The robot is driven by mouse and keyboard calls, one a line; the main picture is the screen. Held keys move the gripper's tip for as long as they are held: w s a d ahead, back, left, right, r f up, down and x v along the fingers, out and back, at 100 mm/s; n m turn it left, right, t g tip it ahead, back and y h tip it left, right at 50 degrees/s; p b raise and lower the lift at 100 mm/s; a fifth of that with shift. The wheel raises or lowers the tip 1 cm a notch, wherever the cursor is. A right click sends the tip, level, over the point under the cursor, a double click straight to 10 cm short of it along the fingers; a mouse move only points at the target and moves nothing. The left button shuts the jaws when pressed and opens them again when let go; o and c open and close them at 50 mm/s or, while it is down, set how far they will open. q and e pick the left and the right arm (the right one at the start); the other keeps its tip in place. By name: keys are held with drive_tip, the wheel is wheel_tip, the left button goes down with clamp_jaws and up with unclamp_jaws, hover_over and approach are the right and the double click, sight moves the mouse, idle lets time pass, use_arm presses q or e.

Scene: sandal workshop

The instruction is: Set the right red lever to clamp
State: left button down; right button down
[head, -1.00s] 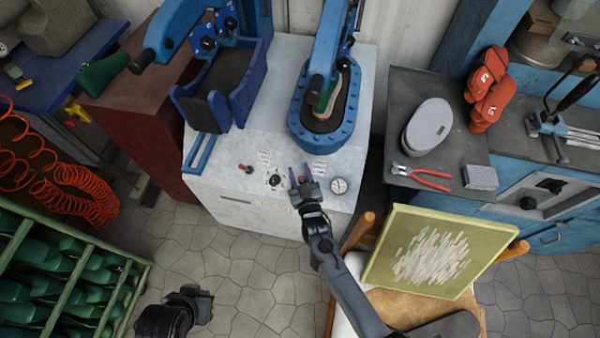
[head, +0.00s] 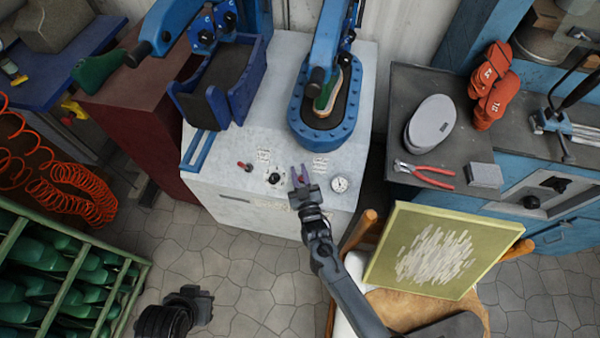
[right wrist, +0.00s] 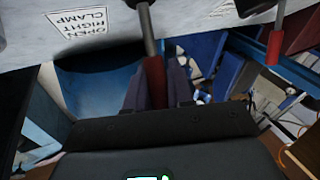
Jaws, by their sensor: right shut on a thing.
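The right red lever (right wrist: 155,80) has a metal shaft and a red grip, and it sticks out of the press's pale panel. My right gripper (head: 301,177) is shut on its red grip, as the right wrist view shows with the purple fingers (right wrist: 158,88) on both sides. In the head view the fingers largely hide this lever. A label with "RIGHT", "OPEN" and "CLAMP" (right wrist: 78,23) appears upside down beside it. The left red lever (head: 244,167) stands free and also shows in the right wrist view (right wrist: 275,45). My left gripper (head: 200,303) is low at left; its jaw opening is unclear.
A black knob (head: 274,179) sits between the levers, and a round gauge (head: 340,184) lies right of my right gripper. The blue right press bed (head: 300,138) holds a sandal piece. A chair with a yellow board (head: 385,262) stands close to my right arm.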

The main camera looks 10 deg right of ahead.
drive_tip(key=shift+s+a+f+n+t+y+b, duration=0.3)
drive_tip(key=shift+s+n+t+b, duration=0.45)
drive_tip(key=shift+b, duration=0.9)
drive_tip(key=shift+s+a+f+n+t+y+b, duration=0.1)
drive_tip(key=shift+s+f+n+t+y+b, duration=0.3)
drive_tip(key=shift+t+b, duration=0.85)
drive_tip(key=shift+s+a+f+n+t+y+b, duration=0.2)
drive_tip(key=shift+s+n+t+y+b, duration=0.4)
drive_tip(key=shift+b, duration=1.4)
drive_tip(key=shift+w, duration=0.25)
drive_tip(key=c, duration=1.1)
unclamp_jaws()
drive_tip(key=shift+d, duration=0.1)
drive_tip(key=shift+p+v, duration=0.75)
drive_tip(key=shift+v, duration=3.05)
drive_tip(key=shift+r, duration=0.1)
drive_tip(key=shift+s, duration=0.1)
